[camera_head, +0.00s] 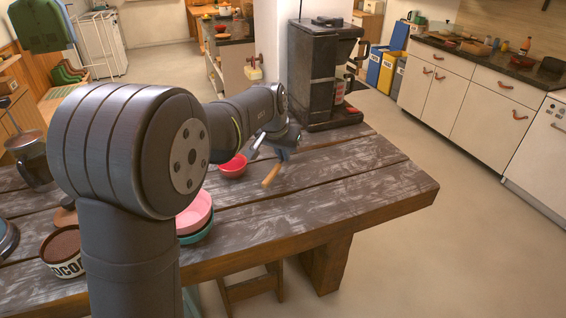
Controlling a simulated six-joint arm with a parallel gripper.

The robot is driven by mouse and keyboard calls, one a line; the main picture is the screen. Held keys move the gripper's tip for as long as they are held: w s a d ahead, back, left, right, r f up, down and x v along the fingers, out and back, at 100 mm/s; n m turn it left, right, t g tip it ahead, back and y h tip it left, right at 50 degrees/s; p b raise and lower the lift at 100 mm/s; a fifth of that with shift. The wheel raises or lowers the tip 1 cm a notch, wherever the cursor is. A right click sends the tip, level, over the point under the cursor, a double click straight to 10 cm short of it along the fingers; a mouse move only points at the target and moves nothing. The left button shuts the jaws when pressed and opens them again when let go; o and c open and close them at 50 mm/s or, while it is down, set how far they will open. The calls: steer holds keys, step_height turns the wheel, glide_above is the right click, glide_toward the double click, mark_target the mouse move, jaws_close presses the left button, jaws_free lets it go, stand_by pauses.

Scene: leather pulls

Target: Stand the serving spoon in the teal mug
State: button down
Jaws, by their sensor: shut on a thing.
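My gripper (282,154) is over the far right part of the wooden table, seen small and partly from behind. It is shut on the serving spoon, whose light wooden end (271,176) sticks out below it, tilted down and to the left. The rest of the spoon is hard to make out against the gripper. I cannot make out the teal mug; my arm covers part of the table.
A red bowl (233,167) stands just left of the gripper. A black coffee machine (322,75) stands behind it. A pink bowl (195,212) sits on a teal one (198,235). A labelled tin (63,251) and glass pot (30,160) are at left. The table's right end (375,185) is clear.

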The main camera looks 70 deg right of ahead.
mark_target(282, 160)
steer(key=shift+f, duration=1.6)
steer(key=shift+f, duration=0.2)
steer(key=c, duration=1.6)
jaws_free()
steer(key=shift+r, duration=0.1)
steer(key=shift+r, duration=0.25)
steer(key=v, duration=1.1)
steer(key=shift+a+r, duration=0.25)
steer(key=shift+r, duration=0.1)
